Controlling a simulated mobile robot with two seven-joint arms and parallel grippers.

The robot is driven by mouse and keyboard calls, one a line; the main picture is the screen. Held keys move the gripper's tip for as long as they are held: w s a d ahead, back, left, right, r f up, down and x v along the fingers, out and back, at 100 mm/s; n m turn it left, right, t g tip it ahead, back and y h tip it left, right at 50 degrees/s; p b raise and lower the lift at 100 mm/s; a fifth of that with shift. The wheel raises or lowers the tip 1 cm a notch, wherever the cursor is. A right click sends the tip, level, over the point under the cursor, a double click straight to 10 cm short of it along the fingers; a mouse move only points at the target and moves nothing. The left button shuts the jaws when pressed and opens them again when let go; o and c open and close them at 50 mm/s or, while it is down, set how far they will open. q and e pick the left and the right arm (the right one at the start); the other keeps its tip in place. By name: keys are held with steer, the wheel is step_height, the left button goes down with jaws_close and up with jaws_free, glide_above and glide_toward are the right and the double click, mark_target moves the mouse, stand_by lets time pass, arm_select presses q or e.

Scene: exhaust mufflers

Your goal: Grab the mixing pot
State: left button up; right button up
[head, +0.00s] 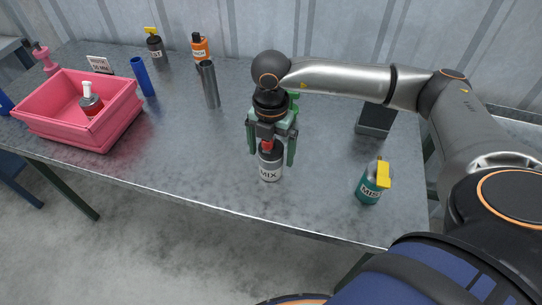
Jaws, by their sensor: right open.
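The mixing pot (270,172) is a grey metal cylinder with a white label reading MIX and a red part at its top. It stands upright near the front edge of the metal table. My right gripper (270,158) points down over it, with its green fingers open, one on each side of the pot's upper part. I cannot tell whether the fingers touch the pot. The gripper body hides part of the pot's top. My left gripper is not in view.
A teal container with a yellow top (370,188) stands to the right on the metal table (215,135). A pink bin (62,122) holding a red bottle with a white top (91,104) is at the left. Behind are a grey cylinder (209,88), a blue cylinder (142,77), an orange bottle (200,50) and a dark bottle (156,49).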

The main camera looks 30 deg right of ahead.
steer(key=shift+f, duration=0.15)
steer(key=c, duration=1.5)
